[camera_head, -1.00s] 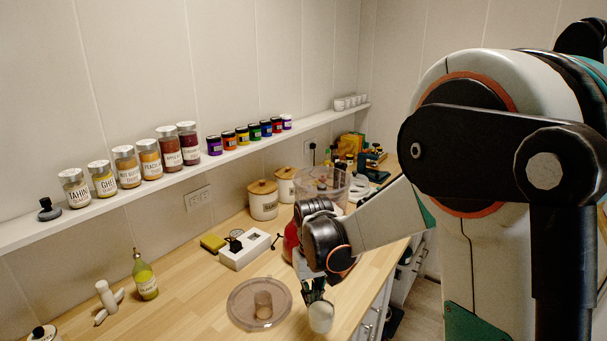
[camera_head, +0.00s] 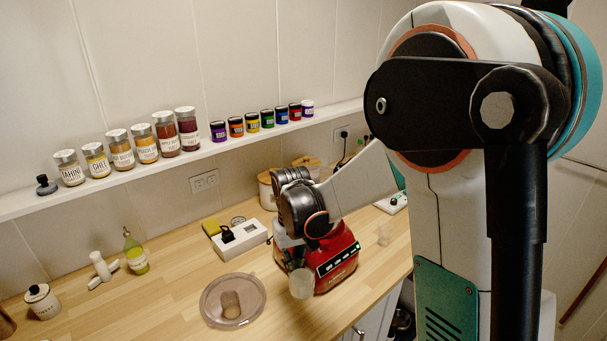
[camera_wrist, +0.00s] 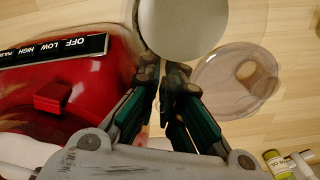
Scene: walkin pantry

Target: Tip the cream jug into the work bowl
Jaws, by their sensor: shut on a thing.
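The cream jug (camera_head: 301,283) is a small pale vessel, held low in front of the red food processor base (camera_head: 338,268). It shows large at the top of the wrist view (camera_wrist: 180,24), where its rounded pale surface faces the camera and its opening cannot be seen. My gripper (camera_wrist: 168,78) is shut on the jug's near side; the exact contact is hard to make out. In the head view my wrist covers the fingers. The clear work bowl is not distinguishable now in the head view, where my arm covers the area above the base.
A clear round lid (camera_head: 212,312) with a tube lies on the counter left of the jug. A white box (camera_head: 240,240), an oil bottle (camera_head: 136,256) and a lidded pot (camera_head: 42,301) stand farther left. A jar shelf (camera_head: 100,186) runs along the wall.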

